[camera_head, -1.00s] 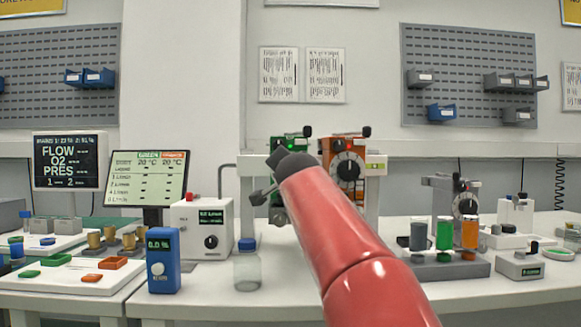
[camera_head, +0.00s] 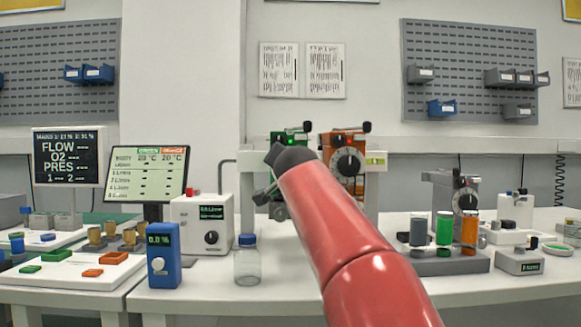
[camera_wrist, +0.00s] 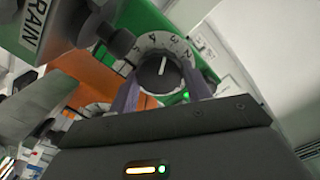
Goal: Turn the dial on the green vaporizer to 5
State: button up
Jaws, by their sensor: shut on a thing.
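The green vaporizer (camera_head: 290,138) stands on a rack at the back of the bench, largely hidden behind my red arm in the head view. In the wrist view its green body (camera_wrist: 150,18) shows at the top. Its black dial (camera_wrist: 160,76) has a white pointer line and a white numbered ring. The line points up towards the numerals; I cannot tell the exact reading. My gripper (camera_wrist: 161,92) is shut on the dial, with one finger at each side of it. In the head view the arm hides this grasp.
The orange vaporizer (camera_head: 345,148) stands close to the right of the green one. A glass bottle (camera_head: 247,262), a blue meter (camera_head: 164,255) and a white box (camera_head: 203,222) stand to the left. A grey tray (camera_head: 437,263) with several coloured cylinders is at right.

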jog(key=n, duration=0.5)
jog(key=shift+a+n+h, duration=0.1)
jog(key=shift+n+h, duration=0.2)
jog(key=shift+n, duration=0.1)
jog(key=n, duration=0.5)
jog(key=shift+a+n, duration=0.1)
jog(key=shift+n, duration=0.2)
jog(key=o, duration=1)
jog(key=shift+c, duration=0.2)
jog(key=shift+s, duration=0.1)
jog(key=s+b, duration=0.3)
jog(key=s, duration=0.4)
jog(key=shift+s+a, duration=0.15)
jog(key=shift+s, duration=0.15)
